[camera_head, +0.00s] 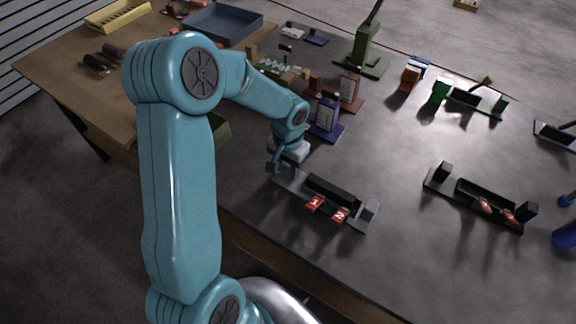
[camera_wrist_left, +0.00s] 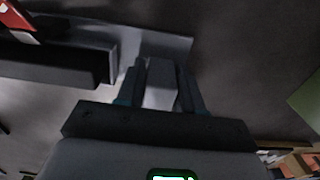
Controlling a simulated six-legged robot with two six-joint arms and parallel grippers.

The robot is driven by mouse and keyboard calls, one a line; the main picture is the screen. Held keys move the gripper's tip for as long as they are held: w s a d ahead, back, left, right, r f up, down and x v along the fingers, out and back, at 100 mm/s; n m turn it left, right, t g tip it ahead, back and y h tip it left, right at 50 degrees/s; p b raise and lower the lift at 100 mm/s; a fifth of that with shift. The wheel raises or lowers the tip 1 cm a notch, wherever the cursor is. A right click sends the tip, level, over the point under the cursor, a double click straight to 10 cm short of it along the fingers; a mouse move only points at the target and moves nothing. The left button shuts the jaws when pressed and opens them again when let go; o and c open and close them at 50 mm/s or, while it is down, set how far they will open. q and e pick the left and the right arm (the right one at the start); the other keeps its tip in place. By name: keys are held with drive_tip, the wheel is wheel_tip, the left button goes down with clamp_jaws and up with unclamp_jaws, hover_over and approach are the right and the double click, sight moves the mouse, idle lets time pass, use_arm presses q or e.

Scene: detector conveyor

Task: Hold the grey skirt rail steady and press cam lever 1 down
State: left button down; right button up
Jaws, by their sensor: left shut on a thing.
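The grey skirt rail (camera_head: 358,221) lies on the dark table near its front edge, with a black bar (camera_head: 333,192) along it. Two red cam levers stick out on its near side: lever 1 (camera_head: 314,203) and lever 2 (camera_head: 340,215). My left gripper (camera_head: 279,167) is at the rail's left end, shut on a grey block there. In the left wrist view the block (camera_wrist_left: 160,88) sits between the fingers, beside the black bar (camera_wrist_left: 55,68); a red lever (camera_wrist_left: 17,18) shows at the top left corner. My right gripper is not in view.
A similar fixture with red levers (camera_head: 470,203) stands to the right, with clear table between. Upright blue (camera_head: 327,118) and red (camera_head: 349,92) stands are behind my left gripper. A green press (camera_head: 366,50) is farther back. A blue tray (camera_head: 222,25) sits at the back left.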

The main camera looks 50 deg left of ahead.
use_arm(q)
drive_tip(key=c, duration=0.6)
unclamp_jaws()
drive_tip(key=shift+c, duration=0.2)
